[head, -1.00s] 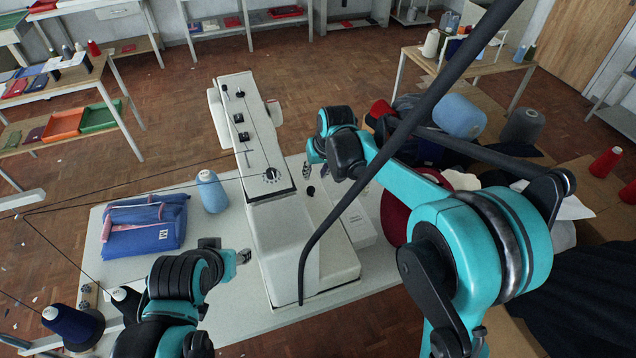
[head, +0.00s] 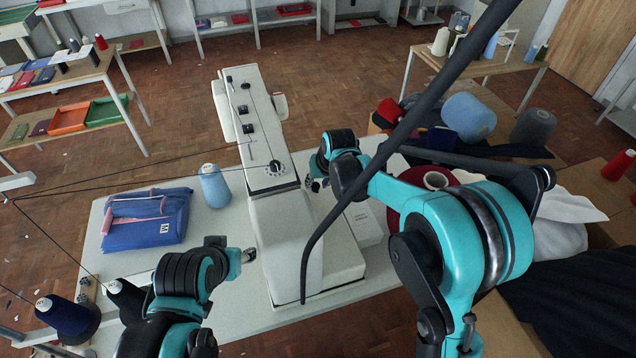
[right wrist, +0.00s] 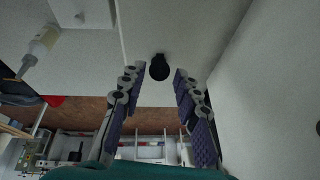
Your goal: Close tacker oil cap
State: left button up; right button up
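The white sewing machine (head: 290,235), the tacker, stands on the pale table. In the right wrist view its black round oil cap (right wrist: 160,67) stands out from a white surface. My right gripper (right wrist: 158,74) is open, with its two purple-padded fingers on either side of the cap and a gap showing at each side. In the head view my right gripper (head: 316,184) is beside the machine's right flank, and I cannot make out the cap there. My left gripper (head: 249,255) is low at the machine's left; its fingers are too small to read.
A dark blue spool (head: 66,318) is at the front left. Thread lines cross the left side. A small bottle (right wrist: 40,45) shows in the right wrist view.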

grip_shut()
jog(key=shift+w+r, duration=0.1)
jog(key=shift+w, duration=0.05)
jog(key=shift+w+a+g+h+p, duration=0.2)
jog(key=shift+w+g+h+p, duration=0.2)
jog(key=shift+g+p, duration=0.45)
jog(key=g, duration=0.1)
jog(key=w+g+p, duration=0.1)
jog(key=g+h, duration=0.1)
jog(key=shift+w+a+f+g, duration=0.2)
jog(key=shift+w+f+g, duration=0.1)
jog(key=shift+f+g, duration=0.05)
jog(key=shift+w+a+f+g+h+p, duration=0.1)
jog(key=shift+w+f+g+h+p, duration=0.15)
jog(key=shift+g+p, duration=0.6)
jog(key=shift+w+a+f+g+h+p, duration=0.1)
jog(key=shift+w+f+g+h+p, duration=0.15)
jog(key=shift+g+p, duration=0.5)
